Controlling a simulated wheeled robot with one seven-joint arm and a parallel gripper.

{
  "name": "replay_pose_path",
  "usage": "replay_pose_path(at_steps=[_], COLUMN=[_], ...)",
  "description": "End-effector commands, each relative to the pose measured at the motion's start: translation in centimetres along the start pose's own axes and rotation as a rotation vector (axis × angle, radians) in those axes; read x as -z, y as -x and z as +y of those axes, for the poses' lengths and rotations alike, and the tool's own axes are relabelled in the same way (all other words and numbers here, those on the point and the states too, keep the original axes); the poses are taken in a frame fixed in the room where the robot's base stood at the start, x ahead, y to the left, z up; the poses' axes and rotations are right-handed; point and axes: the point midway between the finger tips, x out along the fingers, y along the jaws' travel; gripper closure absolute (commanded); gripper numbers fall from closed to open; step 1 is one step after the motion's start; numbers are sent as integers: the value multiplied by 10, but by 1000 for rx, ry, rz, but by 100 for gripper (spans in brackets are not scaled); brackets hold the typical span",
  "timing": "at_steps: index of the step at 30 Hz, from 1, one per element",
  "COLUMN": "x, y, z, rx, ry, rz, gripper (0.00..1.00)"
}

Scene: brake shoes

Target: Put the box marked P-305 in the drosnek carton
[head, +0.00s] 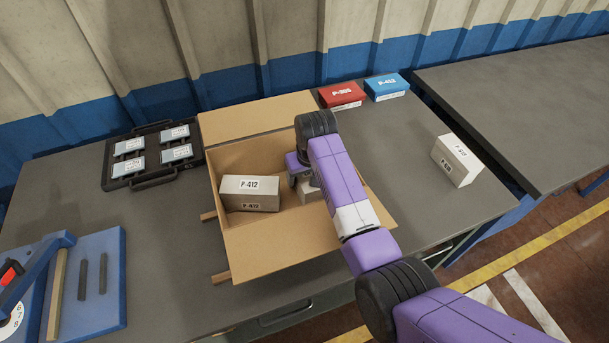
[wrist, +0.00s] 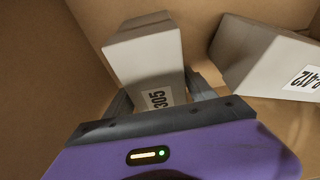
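One open brown carton (head: 282,248) stands on the grey table; no drosnek name is legible on it. My gripper (head: 304,184) is down inside the carton, at its right part. In the wrist view, a pale grey box with "305" on its label (wrist: 148,62) sits between my two fingers (wrist: 160,95), which lie close against its sides. In the head view, only a small part of this box (head: 308,193) shows beside my gripper. A grey box marked P-412 (head: 249,186) lies in the carton's left part and also shows in the wrist view (wrist: 262,58).
A red box (head: 341,95) and a blue box (head: 386,87) lie behind the carton on the right. A white box (head: 457,160) stands at the table's right. A black tray (head: 154,181) with several packets and a blue fixture (head: 100,260) are on the left.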

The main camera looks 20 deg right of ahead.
Motion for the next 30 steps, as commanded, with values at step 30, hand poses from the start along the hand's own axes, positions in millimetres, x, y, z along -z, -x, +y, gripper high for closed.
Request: replay_pose_path(at_steps=[30], x=[2], y=[103], z=[0], rx=[0], ry=[0], rz=[4], gripper=[24])
